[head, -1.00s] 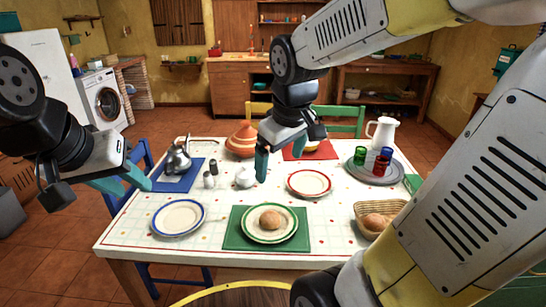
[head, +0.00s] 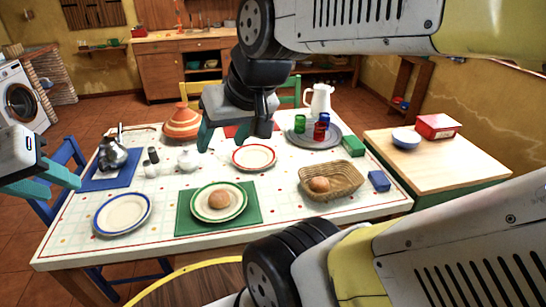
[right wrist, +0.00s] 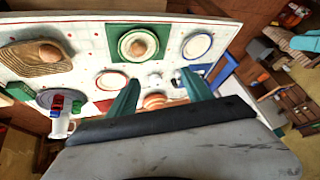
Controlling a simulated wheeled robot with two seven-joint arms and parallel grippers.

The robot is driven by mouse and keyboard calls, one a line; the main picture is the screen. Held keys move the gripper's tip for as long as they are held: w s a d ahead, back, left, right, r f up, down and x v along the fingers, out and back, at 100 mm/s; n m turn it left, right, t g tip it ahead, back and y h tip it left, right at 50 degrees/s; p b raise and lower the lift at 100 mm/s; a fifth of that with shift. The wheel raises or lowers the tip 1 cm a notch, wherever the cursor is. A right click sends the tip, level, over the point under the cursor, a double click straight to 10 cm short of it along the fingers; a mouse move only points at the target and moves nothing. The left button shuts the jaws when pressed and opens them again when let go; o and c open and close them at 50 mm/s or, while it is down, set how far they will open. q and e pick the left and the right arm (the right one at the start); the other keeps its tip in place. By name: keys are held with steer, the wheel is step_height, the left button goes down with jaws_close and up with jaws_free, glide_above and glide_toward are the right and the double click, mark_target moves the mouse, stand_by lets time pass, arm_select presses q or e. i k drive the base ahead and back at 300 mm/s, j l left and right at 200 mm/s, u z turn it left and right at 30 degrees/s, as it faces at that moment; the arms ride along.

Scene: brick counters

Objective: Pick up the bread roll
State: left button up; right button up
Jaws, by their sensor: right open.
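One round brown bread roll (head: 219,199) lies on a green-rimmed plate (head: 236,213) over a green mat; it also shows in the right wrist view (right wrist: 137,47). A second bread roll (head: 319,184) lies in a wicker basket (head: 345,175) to its right, also visible in the right wrist view (right wrist: 48,52). My right gripper (head: 238,138) is open and empty, above the table's far half, beyond the plate roll and apart from both rolls. My left gripper (head: 45,180) is at the left edge, partly cut off, away from both rolls; its opening is unclear.
On the table (head: 75,240) are a blue-rimmed plate (head: 122,213), red-rimmed plate (head: 254,157), kettle (head: 112,153), white pot (head: 187,159), tagine (head: 183,124), and tray with coloured cups (head: 330,141). A wooden side table (head: 440,160) stands at right.

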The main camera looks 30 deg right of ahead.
mark_target(319, 185)
steer(key=z, duration=1.6)
steer(key=i+j+u, duration=0.15)
steer(key=i+u, duration=0.25)
